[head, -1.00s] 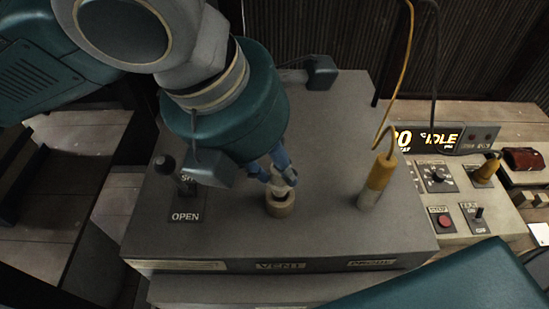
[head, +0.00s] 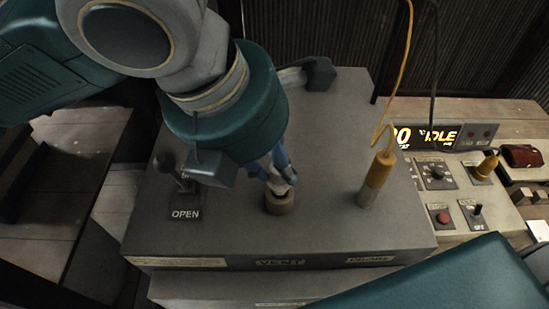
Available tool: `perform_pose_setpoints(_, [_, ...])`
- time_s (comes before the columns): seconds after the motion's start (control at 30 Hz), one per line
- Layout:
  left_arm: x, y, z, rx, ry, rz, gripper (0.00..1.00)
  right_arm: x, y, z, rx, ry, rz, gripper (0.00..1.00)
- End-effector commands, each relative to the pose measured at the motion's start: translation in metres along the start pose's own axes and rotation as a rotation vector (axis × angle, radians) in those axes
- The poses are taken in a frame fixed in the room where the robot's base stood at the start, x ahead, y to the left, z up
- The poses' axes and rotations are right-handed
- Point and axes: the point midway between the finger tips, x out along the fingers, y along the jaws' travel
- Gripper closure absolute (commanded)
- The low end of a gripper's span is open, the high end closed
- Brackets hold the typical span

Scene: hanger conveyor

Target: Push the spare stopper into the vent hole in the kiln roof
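The kiln roof (head: 320,240) is a grey flat top with a VENT label on its front edge. My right gripper is not in view; only a teal part of my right arm shows at the lower right.
A yellow-handled probe (head: 379,170) with a cable stands upright right of the vent. A lever by an OPEN label (head: 186,214) is at the left. A control panel with an IDLE display (head: 427,137) is beyond the right edge.

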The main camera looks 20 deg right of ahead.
Motion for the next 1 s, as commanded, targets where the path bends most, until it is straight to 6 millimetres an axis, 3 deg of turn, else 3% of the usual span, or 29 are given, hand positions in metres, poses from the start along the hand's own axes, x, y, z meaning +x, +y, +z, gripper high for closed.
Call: perform_pose_setpoints(1.0, [0.015,0.0,-0.006,-0.001,0.0,0.0,1.0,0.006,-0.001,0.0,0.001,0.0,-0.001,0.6])
